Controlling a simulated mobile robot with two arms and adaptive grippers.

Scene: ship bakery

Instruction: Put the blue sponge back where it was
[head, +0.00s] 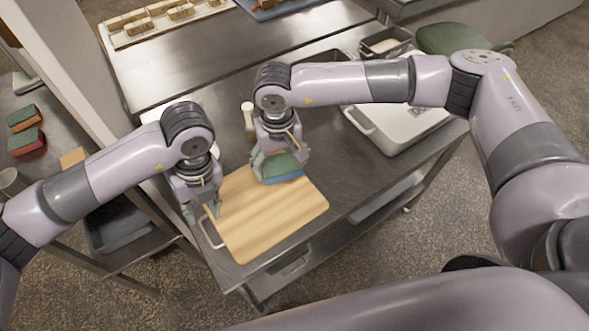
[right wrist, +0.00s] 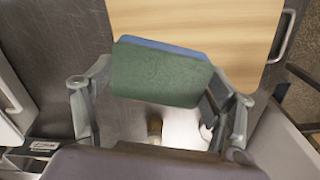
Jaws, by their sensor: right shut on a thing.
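The blue sponge (head: 284,180), with a dark green scouring side, is in my right gripper (head: 280,166) over the far right part of the wooden cutting board (head: 270,220). In the right wrist view the sponge (right wrist: 160,72) sits between the two fingers, green side toward the camera, with blue along its far edge. I cannot tell whether it touches the board. My left gripper (head: 202,210) is at the board's left edge near its metal handle, fingers apart with nothing seen between them.
A shelf at left holds an orange-and-green sponge (head: 24,118), a red-and-green sponge (head: 27,143) and a yellowish block (head: 72,158). A small bottle (head: 248,112) stands behind the board.

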